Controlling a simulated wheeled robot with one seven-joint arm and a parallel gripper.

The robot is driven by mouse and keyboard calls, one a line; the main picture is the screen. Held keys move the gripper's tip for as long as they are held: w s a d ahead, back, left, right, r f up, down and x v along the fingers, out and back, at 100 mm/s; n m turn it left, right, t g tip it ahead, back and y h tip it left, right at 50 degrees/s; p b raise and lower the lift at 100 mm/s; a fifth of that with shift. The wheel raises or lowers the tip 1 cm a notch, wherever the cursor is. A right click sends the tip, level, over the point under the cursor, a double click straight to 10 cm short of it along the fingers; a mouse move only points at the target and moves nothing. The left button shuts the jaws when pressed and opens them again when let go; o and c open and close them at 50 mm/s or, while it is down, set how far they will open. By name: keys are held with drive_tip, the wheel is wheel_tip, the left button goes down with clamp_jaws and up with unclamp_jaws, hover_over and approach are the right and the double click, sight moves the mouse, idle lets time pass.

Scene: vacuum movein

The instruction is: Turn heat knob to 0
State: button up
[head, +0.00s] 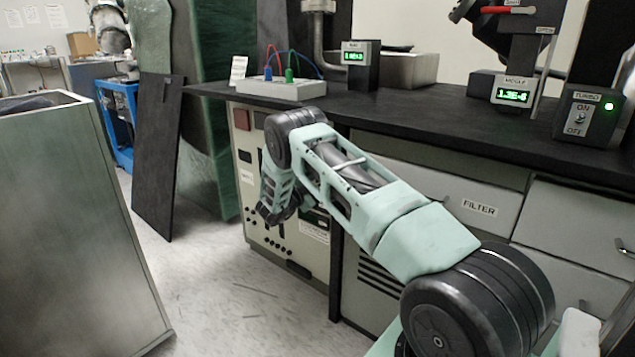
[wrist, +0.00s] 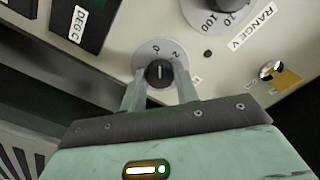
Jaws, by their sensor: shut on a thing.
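The heat knob is a black round knob (wrist: 160,73) on a grey dial marked with numbers, in the wrist view. A 0 and a 2 are readable on the dial (wrist: 150,52); other marks are hidden. A light pointer line shows on the knob. My gripper (wrist: 160,80) has its two fingers around the knob, one on each side, and is shut on it. In the head view my arm reaches down to the beige control panel (head: 243,183) under the bench, and my arm hides the knob there.
The dark bench top (head: 425,115) overhangs the panel. A grey cabinet (head: 70,220) stands at the left, with open floor between.

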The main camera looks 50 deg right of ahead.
drive_tip(key=shift+a+f+n, duration=0.1)
drive_tip(key=shift+n, duration=0.8)
drive_tip(key=o, duration=1)
drive_tip(key=shift+c, duration=0.2)
drive_tip(key=s+a+p, duration=0.1)
drive_tip(key=a+p, duration=0.2)
drive_tip(key=a, duration=1.4)
drive_tip(key=shift+s+a, duration=0.2)
drive_tip(key=shift+s, duration=0.05)
